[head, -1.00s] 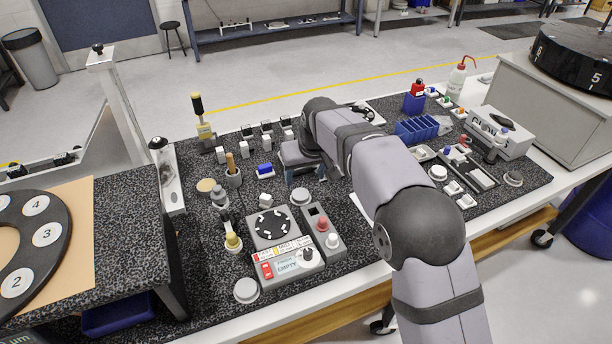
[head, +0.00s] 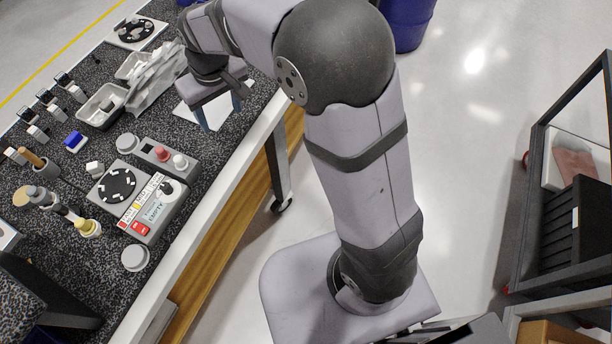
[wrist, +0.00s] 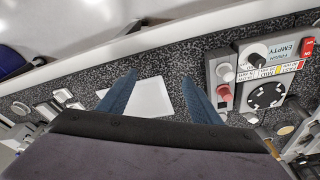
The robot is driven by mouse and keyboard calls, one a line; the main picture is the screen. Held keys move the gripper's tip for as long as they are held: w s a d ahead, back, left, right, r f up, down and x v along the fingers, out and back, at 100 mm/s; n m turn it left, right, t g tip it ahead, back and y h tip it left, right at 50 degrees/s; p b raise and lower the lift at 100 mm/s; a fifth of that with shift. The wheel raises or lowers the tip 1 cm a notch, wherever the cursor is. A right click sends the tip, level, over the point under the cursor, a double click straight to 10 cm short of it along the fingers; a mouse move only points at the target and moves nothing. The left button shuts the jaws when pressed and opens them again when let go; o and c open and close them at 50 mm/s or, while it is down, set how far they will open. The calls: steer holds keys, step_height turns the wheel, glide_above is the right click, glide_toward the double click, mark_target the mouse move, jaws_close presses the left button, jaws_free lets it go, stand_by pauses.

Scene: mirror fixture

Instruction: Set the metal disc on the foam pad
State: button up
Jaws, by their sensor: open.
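My gripper (head: 221,121) is open and empty, pointing down over a flat white square (head: 187,114) near the bench's front edge. In the wrist view, its two blue fingers (wrist: 160,76) stand apart, with the white square (wrist: 150,97) between and beyond them. I cannot tell whether this square is the foam pad. No thing is clearly the metal disc. A tan disc (head: 22,196) lies at the left.
A grey control box with red and white buttons (head: 164,154) and a fixture with a black dial (head: 117,184) stand left of my gripper. Trays (head: 101,105) and crumpled clear bags (head: 155,78) lie behind it. A dark rack (head: 575,235) stands at the far right.

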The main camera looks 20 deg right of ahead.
steer(key=s+d+f+m+g, duration=0.1)
steer(key=s+d+f+m, duration=0.1)
steer(key=s+d, duration=0.6)
steer(key=s+d+f+m+g, duration=0.1)
steer(key=s+d+f+m, duration=0.1)
steer(key=s+d, duration=0.5)
steer(key=s+f, duration=0.1)
steer(key=s, duration=0.4)
steer(key=shift+s+d+f+h, duration=0.3)
steer(key=shift+d+f+h, duration=0.1)
